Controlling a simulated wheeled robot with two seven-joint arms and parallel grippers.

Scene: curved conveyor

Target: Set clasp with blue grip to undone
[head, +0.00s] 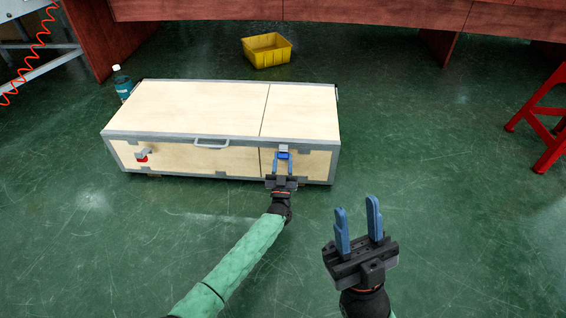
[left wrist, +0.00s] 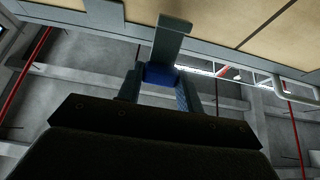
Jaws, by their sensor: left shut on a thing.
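A low wooden case (head: 190,108) with grey metal edges stands on the floor. The clasp with the blue grip (head: 284,155) is on its front face, right of the lid seam. My left gripper (head: 283,163) is at that clasp, its blue fingers shut on the blue grip. In the left wrist view, the blue grip (left wrist: 160,75) sits between the fingers, below the grey clasp plate (left wrist: 172,38). Whether the clasp is fastened is hard to tell. A second clasp with a red grip (head: 142,158) is at the front left. My right gripper (head: 359,226) is open and empty, apart from the case.
A grey handle (head: 211,143) is on the case's front. A bottle (head: 122,82) stands behind its left end, and a yellow bin (head: 267,50) lies behind it. A red stool (head: 545,120) is at the right. The green floor (head: 430,130) between is clear.

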